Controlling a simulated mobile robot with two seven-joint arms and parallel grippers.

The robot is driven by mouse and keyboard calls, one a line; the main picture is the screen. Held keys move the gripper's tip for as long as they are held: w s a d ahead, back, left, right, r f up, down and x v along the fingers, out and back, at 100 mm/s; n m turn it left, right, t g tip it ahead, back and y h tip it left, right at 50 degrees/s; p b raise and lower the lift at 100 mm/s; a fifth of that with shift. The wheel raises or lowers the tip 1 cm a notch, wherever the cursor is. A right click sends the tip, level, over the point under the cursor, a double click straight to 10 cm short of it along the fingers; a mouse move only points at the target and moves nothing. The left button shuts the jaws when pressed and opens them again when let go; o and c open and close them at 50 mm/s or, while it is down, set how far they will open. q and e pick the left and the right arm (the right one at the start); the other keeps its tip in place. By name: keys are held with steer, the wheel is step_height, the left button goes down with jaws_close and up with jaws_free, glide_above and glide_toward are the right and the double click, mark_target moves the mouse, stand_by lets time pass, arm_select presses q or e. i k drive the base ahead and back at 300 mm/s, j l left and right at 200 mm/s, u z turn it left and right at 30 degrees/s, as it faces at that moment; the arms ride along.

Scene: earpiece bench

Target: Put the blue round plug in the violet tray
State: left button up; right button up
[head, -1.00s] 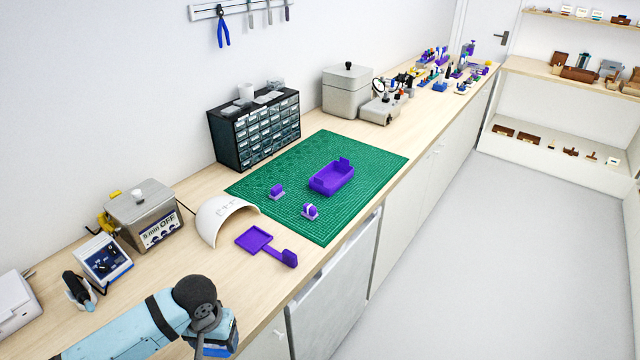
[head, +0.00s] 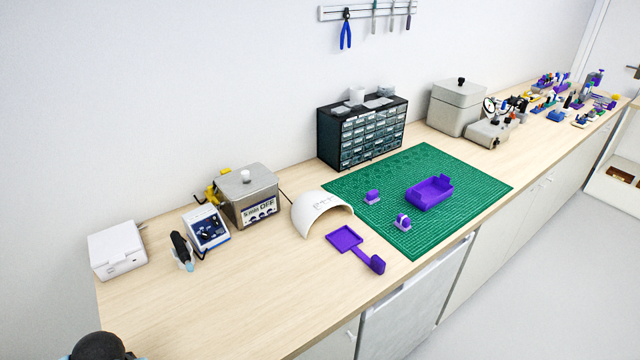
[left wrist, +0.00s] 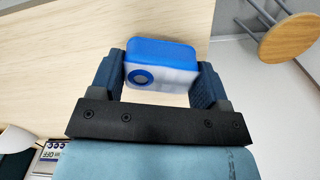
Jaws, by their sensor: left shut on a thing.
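In the left wrist view my left gripper (left wrist: 163,82) is shut on the blue round plug (left wrist: 160,54), a blue-topped piece with a white front and a round blue-rimmed dark spot. It sits between the two fingers, above bare wood. In the head view the gripper and plug are out of frame. A flat square violet tray (head: 344,226) with an arm ending in a violet block lies on the wood in front of the green mat. A deeper violet box (head: 416,203) stands on the mat. My right gripper is not in view.
Two small violet-and-pale pieces (head: 372,197) (head: 402,222) stand on the green mat (head: 460,165). A white curved shell (head: 318,216) is left of the mat. A grey cleaner box (head: 250,198) and a blue-white station (head: 206,228) stand farther left. The front-left bench is clear. A stool (left wrist: 290,38) shows on the floor.

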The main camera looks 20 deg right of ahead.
mark_target(429, 197)
steer(key=i+l+u, duration=0.15)
steer(key=l, duration=0.7)
steer(key=i+l, duration=0.1)
steer(key=l, duration=1.7)
steer(key=i+l, duration=0.15)
steer(key=l, duration=1.65)
steer(key=i, duration=0.05)
